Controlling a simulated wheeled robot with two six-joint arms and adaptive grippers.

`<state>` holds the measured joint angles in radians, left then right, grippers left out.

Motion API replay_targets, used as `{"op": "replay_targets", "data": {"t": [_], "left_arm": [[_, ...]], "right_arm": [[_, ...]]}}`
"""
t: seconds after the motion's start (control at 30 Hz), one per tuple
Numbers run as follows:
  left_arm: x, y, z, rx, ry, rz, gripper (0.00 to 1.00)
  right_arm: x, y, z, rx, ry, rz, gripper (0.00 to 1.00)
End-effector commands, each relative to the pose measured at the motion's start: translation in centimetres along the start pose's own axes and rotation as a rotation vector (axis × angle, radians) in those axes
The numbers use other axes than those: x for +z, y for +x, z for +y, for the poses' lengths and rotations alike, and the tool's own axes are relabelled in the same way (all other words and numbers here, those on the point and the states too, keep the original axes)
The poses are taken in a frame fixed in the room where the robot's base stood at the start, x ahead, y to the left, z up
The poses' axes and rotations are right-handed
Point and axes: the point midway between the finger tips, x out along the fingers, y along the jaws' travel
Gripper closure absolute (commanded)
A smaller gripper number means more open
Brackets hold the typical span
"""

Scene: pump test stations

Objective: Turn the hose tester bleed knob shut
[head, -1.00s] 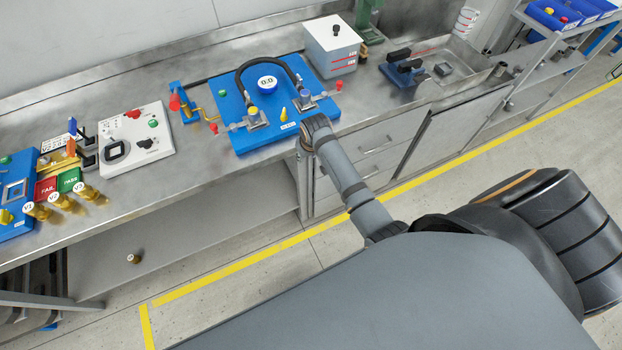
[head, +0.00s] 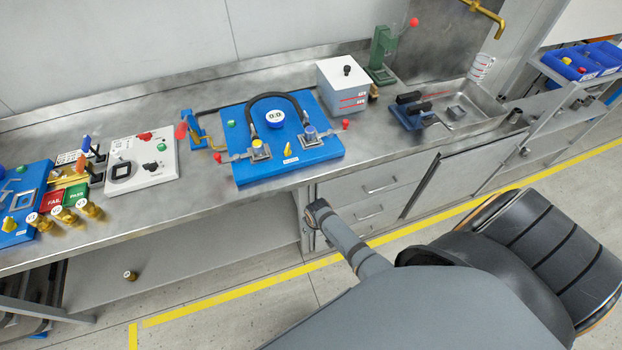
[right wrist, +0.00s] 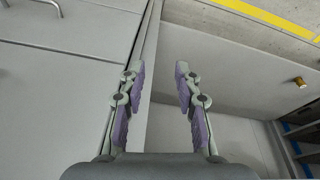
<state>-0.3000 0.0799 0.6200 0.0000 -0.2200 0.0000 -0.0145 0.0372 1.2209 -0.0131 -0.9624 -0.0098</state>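The hose tester is a blue board (head: 240,172) on the bench, with a black hose (head: 284,95) arched between two metal clamps and a round gauge (head: 275,118) reading 0.0. A small yellow knob (head: 288,149) stands near its front edge, above a white label; it looks like the bleed knob. In the head view one arm of mine ends below the bench edge, in front of the drawers, and no gripper fingers show. In the right wrist view my right gripper (right wrist: 158,70) is open and empty, facing grey cabinet fronts. My left gripper is out of view.
Left of the tester are a white panel (head: 142,162) and a blue station (head: 22,205) with brass fittings. Right are a white box (head: 343,84), a green press (head: 382,55) and a sink (head: 480,103). A brass piece (head: 130,276) lies on the lower shelf.

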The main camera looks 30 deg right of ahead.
Motion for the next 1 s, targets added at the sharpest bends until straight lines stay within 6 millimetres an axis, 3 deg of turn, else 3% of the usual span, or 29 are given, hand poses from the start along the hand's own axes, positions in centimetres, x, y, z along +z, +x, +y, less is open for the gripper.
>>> {"op": "replay_targets", "data": {"t": [0.13, 0.23, 0.33, 0.4, 0.5, 0.7, 0.87, 1.0], "left_arm": [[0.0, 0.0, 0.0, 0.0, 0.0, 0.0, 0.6], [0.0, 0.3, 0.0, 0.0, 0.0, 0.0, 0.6], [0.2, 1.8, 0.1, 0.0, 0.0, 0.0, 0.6], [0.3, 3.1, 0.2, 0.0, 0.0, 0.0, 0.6], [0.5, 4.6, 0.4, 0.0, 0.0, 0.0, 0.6], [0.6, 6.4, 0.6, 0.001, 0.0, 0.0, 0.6], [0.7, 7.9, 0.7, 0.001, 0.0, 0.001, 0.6], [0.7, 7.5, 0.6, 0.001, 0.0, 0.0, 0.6]], "right_arm": [[0.0, 0.0, 0.0, 0.0, 0.0, 0.0, 0.67], [-0.4, -0.1, 0.2, 0.0, -0.004, 0.002, 0.55], [-2.5, -1.5, 1.3, -0.007, -0.033, 0.017, 0.41], [-4.5, -3.6, 2.0, -0.022, -0.076, 0.028, 0.34], [-6.4, -7.2, 2.4, -0.052, -0.158, 0.039, 0.34], [-7.6, -12.9, 2.2, -0.091, -0.308, 0.052, 0.34], [-8.0, -16.9, 1.9, -0.113, -0.447, 0.064, 0.34], [-11.2, -18.8, 2.7, -0.146, -0.525, 0.066, 0.34]]}}
